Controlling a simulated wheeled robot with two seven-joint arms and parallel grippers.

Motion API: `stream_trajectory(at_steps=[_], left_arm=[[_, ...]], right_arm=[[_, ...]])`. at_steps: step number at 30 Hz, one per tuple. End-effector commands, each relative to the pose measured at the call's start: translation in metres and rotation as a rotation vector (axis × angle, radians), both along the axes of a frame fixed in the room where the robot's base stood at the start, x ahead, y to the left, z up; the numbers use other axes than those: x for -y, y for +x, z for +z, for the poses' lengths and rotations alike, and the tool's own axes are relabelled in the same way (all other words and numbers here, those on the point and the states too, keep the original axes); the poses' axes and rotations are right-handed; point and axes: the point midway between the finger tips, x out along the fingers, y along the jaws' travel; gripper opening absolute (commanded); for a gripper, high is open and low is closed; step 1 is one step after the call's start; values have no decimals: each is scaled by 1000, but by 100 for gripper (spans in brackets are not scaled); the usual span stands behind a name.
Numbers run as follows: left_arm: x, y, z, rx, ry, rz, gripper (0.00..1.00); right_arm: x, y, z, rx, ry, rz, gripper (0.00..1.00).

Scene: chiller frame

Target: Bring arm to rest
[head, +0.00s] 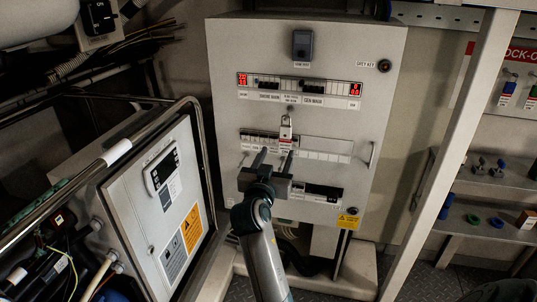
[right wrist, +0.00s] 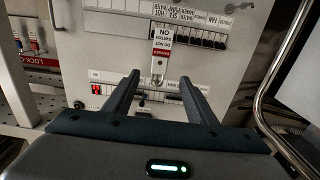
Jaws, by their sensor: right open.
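My right arm (head: 262,262) reaches up from the bottom of the head view toward the electrical panel (head: 225,60). My right gripper (head: 276,160) is open, its two fingers pointing at the panel. A padlock with a white and red "do not switch on" tag (head: 287,132) hangs on the panel's middle row, just beyond the fingertips. In the right wrist view the picture is inverted, and the tag (right wrist: 162,40) shows beyond the gap between the open fingers (right wrist: 161,84). Nothing is held between the fingers. My left gripper is not in view.
A grey control cabinet (head: 130,200) with a curved metal rail (head: 200,150) stands close on the left. A pale upright post (head: 455,140) is on the right. Behind it are a lock-out board (head: 515,85) and shelves (head: 490,180) with small coloured items.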

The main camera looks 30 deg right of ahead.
Motion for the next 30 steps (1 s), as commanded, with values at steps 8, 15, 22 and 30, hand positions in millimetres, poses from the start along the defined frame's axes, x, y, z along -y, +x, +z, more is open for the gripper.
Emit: stream_trajectory(at_steps=[8,15,22,30], left_arm=[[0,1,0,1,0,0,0],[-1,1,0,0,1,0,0],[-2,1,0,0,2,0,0],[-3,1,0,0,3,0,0]], right_arm=[[-1,1,-2,-3,0,2,51],[-15,18,-43,-85,-11,67,51],[-52,41,-153,-281,-22,228,51],[-102,26,-316,-532,-1,436,51]])
